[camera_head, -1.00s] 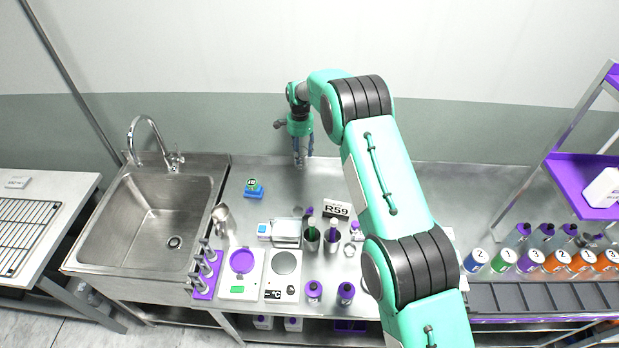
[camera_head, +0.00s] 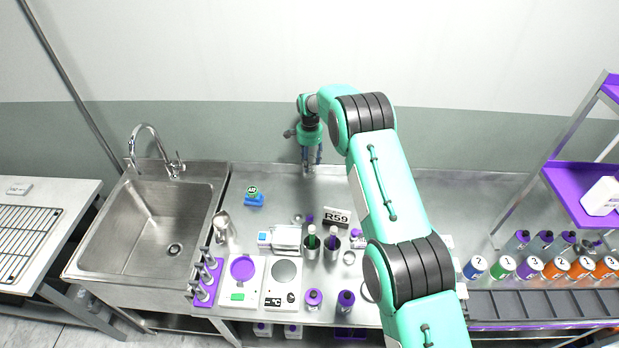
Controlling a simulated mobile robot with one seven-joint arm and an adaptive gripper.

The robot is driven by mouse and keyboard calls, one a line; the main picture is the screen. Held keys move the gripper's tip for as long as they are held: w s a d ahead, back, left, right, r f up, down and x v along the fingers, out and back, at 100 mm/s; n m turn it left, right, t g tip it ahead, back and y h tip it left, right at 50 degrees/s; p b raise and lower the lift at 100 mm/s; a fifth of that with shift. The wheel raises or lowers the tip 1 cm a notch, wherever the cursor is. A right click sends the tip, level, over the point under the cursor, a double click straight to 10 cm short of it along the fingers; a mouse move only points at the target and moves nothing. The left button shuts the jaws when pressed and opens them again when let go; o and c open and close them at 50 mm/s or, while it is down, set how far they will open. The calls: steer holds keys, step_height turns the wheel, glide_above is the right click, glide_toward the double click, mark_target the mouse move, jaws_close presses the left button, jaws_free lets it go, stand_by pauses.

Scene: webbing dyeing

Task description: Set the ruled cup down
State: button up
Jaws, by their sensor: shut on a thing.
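My gripper (camera_head: 311,162) points down over the back of the steel counter (camera_head: 420,192), near the wall and right of the small blue stand. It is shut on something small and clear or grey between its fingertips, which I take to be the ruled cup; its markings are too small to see. I cannot tell whether the cup's base touches the counter.
A blue stand (camera_head: 254,198) with a green top lies left of my gripper. The sink (camera_head: 150,225) is at left. The counter around my gripper is clear.

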mark_target(309, 174)
steer(key=shift+f, duration=1.95)
steer(key=shift+f+p, duration=0.5)
steer(key=shift+f, duration=1.4)
steer(key=shift+f, duration=0.1)
steer(key=o, duration=1.2)
step_height(309, 174, up, 12)
steer(key=shift+r+b, duration=0.1)
steer(key=shift+b, duration=0.55)
